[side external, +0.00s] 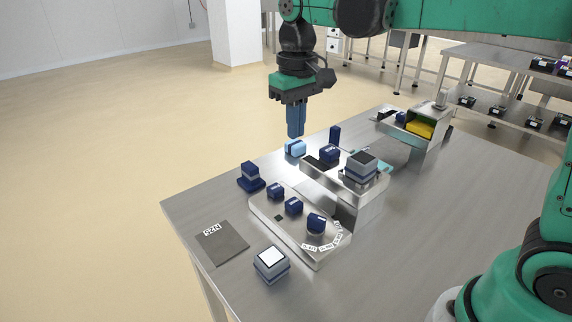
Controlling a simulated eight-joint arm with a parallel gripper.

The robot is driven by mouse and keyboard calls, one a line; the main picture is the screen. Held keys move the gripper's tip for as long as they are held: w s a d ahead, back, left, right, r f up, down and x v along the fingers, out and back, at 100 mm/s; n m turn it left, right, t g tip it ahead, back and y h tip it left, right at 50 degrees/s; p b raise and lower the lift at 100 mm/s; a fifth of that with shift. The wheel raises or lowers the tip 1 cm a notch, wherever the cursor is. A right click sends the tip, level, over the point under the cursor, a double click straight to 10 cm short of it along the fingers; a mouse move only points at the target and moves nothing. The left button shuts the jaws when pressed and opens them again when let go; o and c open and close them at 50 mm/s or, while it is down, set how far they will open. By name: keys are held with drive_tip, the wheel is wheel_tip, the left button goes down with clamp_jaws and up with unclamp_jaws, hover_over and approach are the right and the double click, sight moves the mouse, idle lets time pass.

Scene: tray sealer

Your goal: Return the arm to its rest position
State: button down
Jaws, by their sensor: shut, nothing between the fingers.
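My gripper (296,122) hangs from the green arm at the upper middle, pointing down, its two blue fingers together with nothing between them. It is above the far edge of the steel table (420,262). A light blue block (295,149) is just below the fingertips in the picture; a small gap seems to show, but I cannot tell the exact height. The tray sealer (345,205) stands on the table below and to the right, with a grey and dark block (361,168) on top.
A control panel (290,238) with several dark blue knobs faces front. A dark blue stacked piece (250,177), a grey mat (221,243) and a white-topped block (270,264) lie around it. A metal unit with a yellow part (420,128) stands at the back right. The table's right side is clear.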

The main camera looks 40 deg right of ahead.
drive_tip(key=s+d+f+t, duration=0.2)
drive_tip(key=s+f+t, duration=0.3)
drive_tip(key=s+t, duration=0.2)
drive_tip(key=shift+s+d, duration=0.25)
drive_tip(key=shift+s, duration=0.9)
